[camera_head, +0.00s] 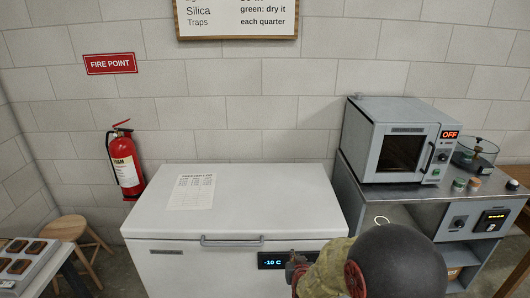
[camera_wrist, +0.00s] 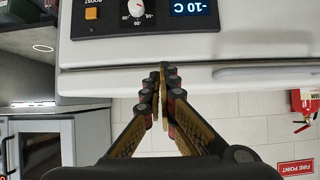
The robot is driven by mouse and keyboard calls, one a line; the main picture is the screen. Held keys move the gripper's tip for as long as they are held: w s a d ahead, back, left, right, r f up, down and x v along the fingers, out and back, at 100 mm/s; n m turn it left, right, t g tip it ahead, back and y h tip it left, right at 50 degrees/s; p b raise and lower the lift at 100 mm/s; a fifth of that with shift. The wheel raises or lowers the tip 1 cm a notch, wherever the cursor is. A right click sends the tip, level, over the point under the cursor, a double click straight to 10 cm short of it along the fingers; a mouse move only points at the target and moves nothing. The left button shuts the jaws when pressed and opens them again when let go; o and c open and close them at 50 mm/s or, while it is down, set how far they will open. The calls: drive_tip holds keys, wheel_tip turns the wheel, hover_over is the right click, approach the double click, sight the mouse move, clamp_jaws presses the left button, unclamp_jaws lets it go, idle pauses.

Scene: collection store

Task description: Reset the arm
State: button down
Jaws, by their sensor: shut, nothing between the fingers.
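My gripper (camera_wrist: 162,72) shows in the wrist view with its two fingers closed together and nothing between them. Its tips are in front of the upper edge of a white chest freezer (camera_wrist: 85,52); I cannot tell whether they touch it. In the head view the freezer (camera_head: 240,190) has its lid down. My arm rises at the bottom right of that view, in front of the freezer's right side, and largely hides my gripper. The freezer display (camera_head: 273,263) reads -10 C, and it also shows in the wrist view (camera_wrist: 190,7).
A metal bench (camera_head: 400,196) on the right bears a grey oven (camera_head: 400,140) marked OFF and a glass vessel (camera_head: 474,153). A red extinguisher (camera_head: 124,165) hangs on the wall at left. A wooden stool (camera_head: 75,235) and a tray (camera_head: 25,262) are at the lower left.

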drive_tip(key=s+a+f+g+y, duration=0.1)
drive_tip(key=s+f+g, duration=0.15)
drive_tip(key=s, duration=0.45)
drive_tip(key=s+a+f+g, duration=0.1)
drive_tip(key=s+f+g, duration=0.1)
drive_tip(key=s+g, duration=0.3)
drive_tip(key=s+d+r, duration=0.3)
drive_tip(key=s+r, duration=0.9)
drive_tip(key=r, duration=0.3)
drive_tip(key=s+d+r+t, duration=0.1)
drive_tip(key=s+d+r, duration=0.3)
drive_tip(key=s+r, duration=0.8)
wheel_tip(320, 180, up, 3)
drive_tip(key=shift+d+r+h, duration=0.1)
drive_tip(key=shift+d+h, duration=0.05)
drive_tip(key=shift+h, duration=0.25)
drive_tip(key=shift+t, duration=0.25)
